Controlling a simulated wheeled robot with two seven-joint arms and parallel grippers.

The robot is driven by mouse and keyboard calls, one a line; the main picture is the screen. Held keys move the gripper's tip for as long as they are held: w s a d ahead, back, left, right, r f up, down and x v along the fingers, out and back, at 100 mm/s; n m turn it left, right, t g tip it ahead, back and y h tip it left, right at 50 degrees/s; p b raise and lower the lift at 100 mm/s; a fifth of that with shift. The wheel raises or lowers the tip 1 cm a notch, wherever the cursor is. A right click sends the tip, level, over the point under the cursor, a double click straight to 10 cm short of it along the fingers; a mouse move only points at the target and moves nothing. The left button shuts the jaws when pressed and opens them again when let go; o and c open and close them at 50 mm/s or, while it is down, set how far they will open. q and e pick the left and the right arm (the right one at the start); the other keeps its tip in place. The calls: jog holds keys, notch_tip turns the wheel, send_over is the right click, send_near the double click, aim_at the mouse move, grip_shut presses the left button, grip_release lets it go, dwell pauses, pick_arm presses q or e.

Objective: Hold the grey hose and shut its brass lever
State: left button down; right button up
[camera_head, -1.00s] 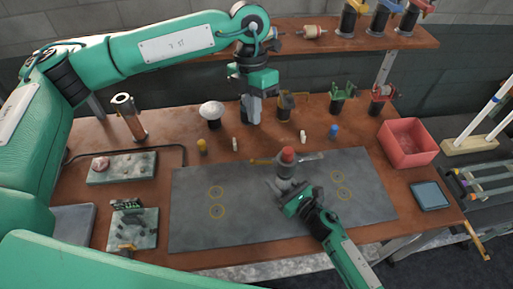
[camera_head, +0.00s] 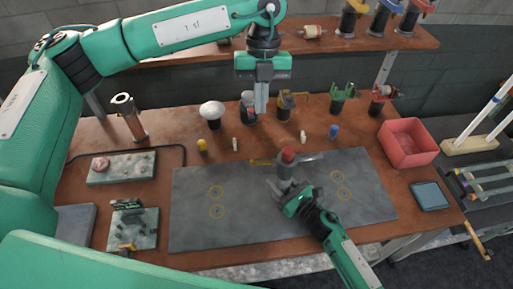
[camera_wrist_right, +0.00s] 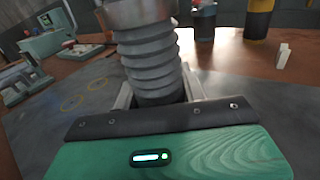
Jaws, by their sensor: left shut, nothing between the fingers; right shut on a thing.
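The grey ribbed hose (camera_head: 285,171) stands upright on the dark mat, with a red cap on top. It fills the middle of the right wrist view (camera_wrist_right: 158,68), its upper end cut off. A brass-coloured lever (camera_head: 262,161) sticks out sideways to the left of the hose top; a grey metal piece sticks out to the right. My right gripper (camera_head: 285,188) is shut around the hose's lower part. My left gripper (camera_head: 261,104) is shut and empty, raised behind the hose, away from the lever.
Several coloured-lever fittings stand along the table's back, including a brass one (camera_head: 286,105) and a green one (camera_head: 341,96). Small pegs stand behind the mat (camera_head: 230,230). A red bin (camera_head: 407,143) and dark tablet (camera_head: 429,195) lie right. The mat's left part is clear.

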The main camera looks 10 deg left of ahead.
pick_arm(q)
jog(key=shift+f, duration=0.1)
send_over(256, 163)
jog(key=w, duration=0.1)
notch_tip(256, 163, down, 12)
jog(key=shift+w+f, duration=0.15)
jog(key=shift+f, duration=0.55)
